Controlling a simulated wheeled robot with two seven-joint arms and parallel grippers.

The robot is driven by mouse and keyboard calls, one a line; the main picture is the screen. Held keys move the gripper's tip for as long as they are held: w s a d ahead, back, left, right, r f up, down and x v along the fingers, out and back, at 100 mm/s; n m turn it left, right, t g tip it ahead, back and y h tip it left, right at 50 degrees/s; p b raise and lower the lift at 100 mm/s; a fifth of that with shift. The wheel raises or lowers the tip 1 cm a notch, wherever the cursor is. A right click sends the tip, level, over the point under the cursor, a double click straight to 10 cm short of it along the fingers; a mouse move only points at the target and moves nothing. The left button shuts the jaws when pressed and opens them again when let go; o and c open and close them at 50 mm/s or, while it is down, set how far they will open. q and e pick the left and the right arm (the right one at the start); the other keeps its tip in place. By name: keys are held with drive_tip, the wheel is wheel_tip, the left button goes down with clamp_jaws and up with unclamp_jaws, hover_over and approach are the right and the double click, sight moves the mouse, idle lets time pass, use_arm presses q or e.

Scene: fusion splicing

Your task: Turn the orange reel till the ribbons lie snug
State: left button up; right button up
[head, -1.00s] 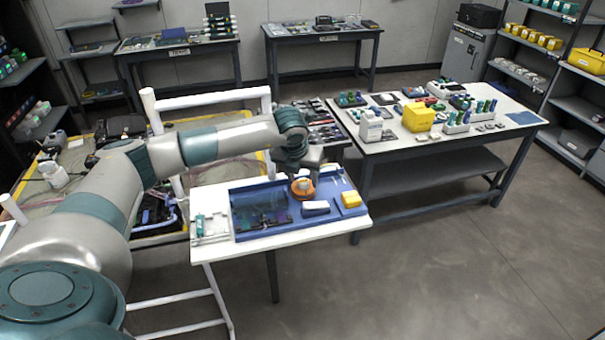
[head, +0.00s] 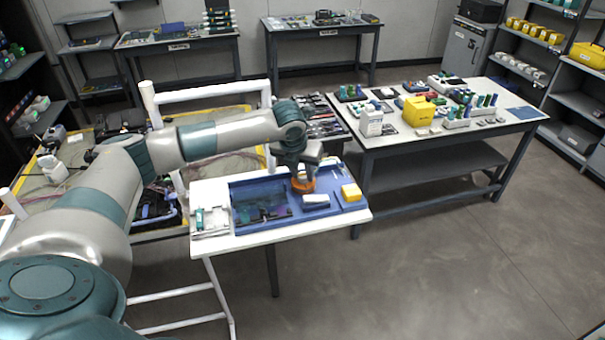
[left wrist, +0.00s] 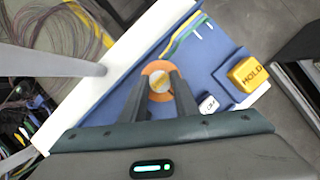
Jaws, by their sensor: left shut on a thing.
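The orange reel (head: 304,186) sits in the blue tray (head: 252,228) on the small white table, and my left gripper comes down on it from above. In the left wrist view the reel (left wrist: 153,67) shows as an orange ring with a pale centre. My left gripper (left wrist: 160,90) is shut on the reel, one dark finger on each side of its middle. Green, yellow and blue ribbons (left wrist: 184,36) run away from near the reel across the tray. Whether they lie snug is too small to tell. My right gripper is not in view.
A yellow block marked HOLD (left wrist: 249,74) and a small white block (left wrist: 208,104) sit close to the reel. A clear holder (head: 211,222) stands at the table's left end. A workbench (head: 440,145) with several items stands to the right.

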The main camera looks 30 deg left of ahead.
use_arm(q)
drive_tip(key=m+b, duration=0.2)
drive_tip(key=b, duration=0.1)
drive_tip(key=m+h+b, duration=0.1)
drive_tip(key=m+b, duration=0.1)
drive_tip(key=b, duration=0.1)
drive_tip(key=m+h+b, duration=0.1)
drive_tip(key=m+b, duration=0.1)
drive_tip(key=b, duration=0.1)
drive_tip(key=shift+w+a+f+m+b, duration=0.1)
drive_tip(key=shift+a+f+m+b, duration=0.15)
drive_tip(key=shift+m+b, duration=0.1)
drive_tip(key=shift+m+h+b, duration=0.35)
drive_tip(key=shift+h+b, duration=0.05)
drive_tip(key=m+b, duration=0.1)
drive_tip(key=m+h+b, duration=0.1)
drive_tip(key=m, duration=0.1)
drive_tip(key=shift+a+r+m+g, duration=0.1)
drive_tip(key=shift+r+m+g, duration=0.1)
drive_tip(key=shift+m+g, duration=0.15)
drive_tip(key=m+b, duration=0.1)
drive_tip(key=m, duration=0.1)
drive_tip(key=m+g+h, duration=0.1)
drive_tip(key=m, duration=0.1)
drive_tip(key=shift+w+a+r+g+b, duration=0.15)
drive_tip(key=shift+g+b, duration=0.1)
drive_tip(key=shift+b, duration=0.15)
drive_tip(key=shift+m, duration=0.25)
drive_tip(key=o, duration=1.1)
drive_tip(key=shift+c, duration=0.2)
